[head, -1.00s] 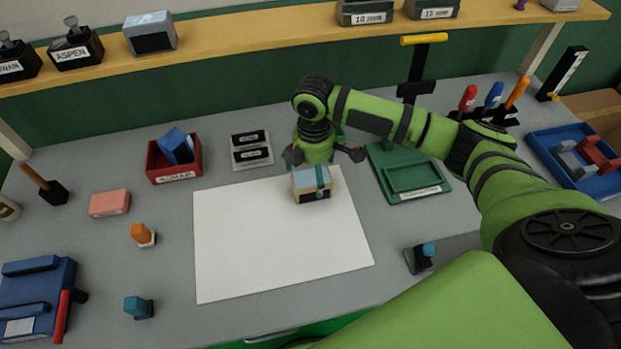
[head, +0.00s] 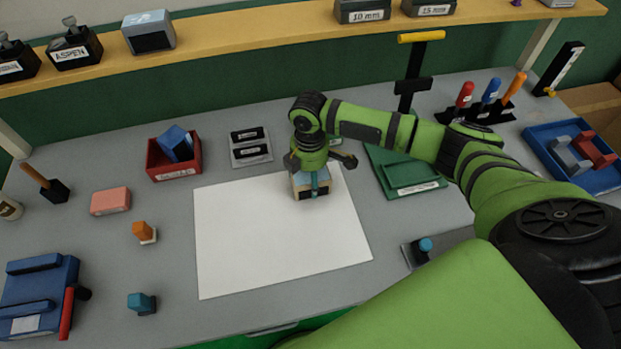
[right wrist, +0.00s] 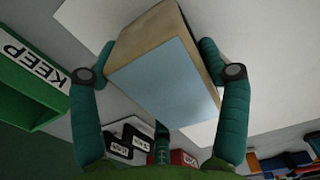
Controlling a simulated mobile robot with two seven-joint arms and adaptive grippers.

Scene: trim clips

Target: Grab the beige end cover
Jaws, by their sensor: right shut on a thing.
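A beige block with a pale blue top and a dark front face, which I take for the beige end cover (head: 303,181), stands near the top right of the white sheet (head: 275,240). My right gripper (head: 312,184) is directly over it from above and is shut on it. In the right wrist view the teal fingers (right wrist: 165,73) lie against two opposite sides of the beige block (right wrist: 165,85), with its pale blue face toward the camera. The gripper hides part of its top in the head view. My left gripper is not in view.
A green tray (head: 415,189) lies right of the sheet. A red bin (head: 174,172) holding a blue block and a grey plate with black labels (head: 250,147) lie behind and left. Small orange and teal-topped stamps (head: 141,303) stand around. Most of the sheet is clear.

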